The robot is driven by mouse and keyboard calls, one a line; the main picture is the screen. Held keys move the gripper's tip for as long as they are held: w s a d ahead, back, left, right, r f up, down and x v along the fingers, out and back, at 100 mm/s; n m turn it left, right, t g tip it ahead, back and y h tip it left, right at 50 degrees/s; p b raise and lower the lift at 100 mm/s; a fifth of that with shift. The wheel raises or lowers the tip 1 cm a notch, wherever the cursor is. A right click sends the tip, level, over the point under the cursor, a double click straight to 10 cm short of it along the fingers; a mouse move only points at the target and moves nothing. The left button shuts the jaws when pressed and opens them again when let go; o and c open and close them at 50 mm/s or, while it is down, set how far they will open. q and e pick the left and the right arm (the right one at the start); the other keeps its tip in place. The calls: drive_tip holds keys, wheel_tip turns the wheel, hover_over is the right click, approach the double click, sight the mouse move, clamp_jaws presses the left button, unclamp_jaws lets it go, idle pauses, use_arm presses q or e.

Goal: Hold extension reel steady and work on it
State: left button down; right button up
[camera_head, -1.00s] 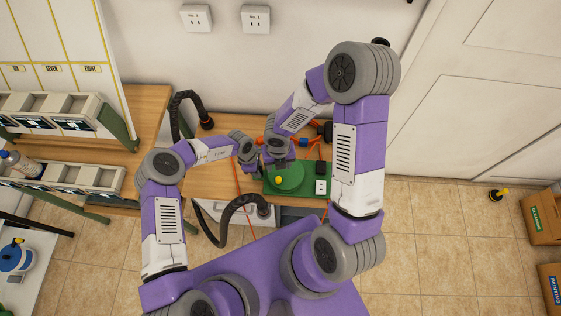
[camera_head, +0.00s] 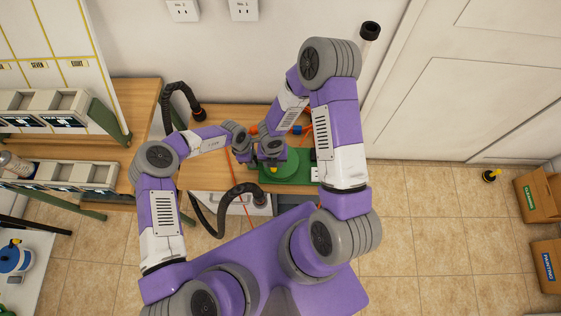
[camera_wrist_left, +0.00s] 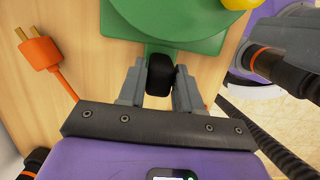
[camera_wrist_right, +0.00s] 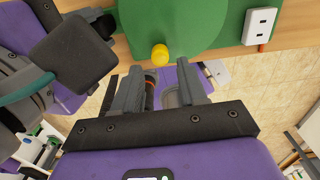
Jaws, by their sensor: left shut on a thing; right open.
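The extension reel has a green drum (camera_head: 280,168) on a green base and sits on the wooden bench. A yellow knob (camera_wrist_right: 159,54) stands out from the drum. A white socket (camera_wrist_right: 261,25) is on the base. My left gripper (camera_wrist_left: 160,78) is shut on the black grip (camera_wrist_left: 159,70) at the reel's edge. My right gripper (camera_wrist_right: 170,78) is open and empty, with its fingertips close to the yellow knob. In the head view both grippers are close together over the reel, and the arms partly hide it.
An orange cord with a plug (camera_wrist_left: 40,52) lies on the bench beside the reel. Black flexible hoses (camera_head: 220,215) curve by the bench. Shelves with bins (camera_head: 60,175) stand at left.

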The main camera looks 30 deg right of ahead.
sight(283, 172)
drive_tip(key=shift+f, duration=2.1)
drive_tip(key=m, duration=0.3)
clamp_jaws()
drive_tip(key=n, duration=0.1)
drive_tip(key=s+d+n, duration=0.1)
drive_tip(key=n, duration=0.2)
drive_tip(key=shift+s+d+n, duration=0.25)
drive_tip(key=shift+s+n, duration=0.05)
drive_tip(key=shift+s, duration=0.05)
drive_tip(key=n, duration=0.1)
drive_tip(key=d+n, duration=0.1)
drive_tip(key=n, duration=0.1)
drive_tip(key=shift+s+d, duration=0.1)
drive_tip(key=shift+s, duration=0.2)
drive_tip(key=shift+d, duration=0.1)
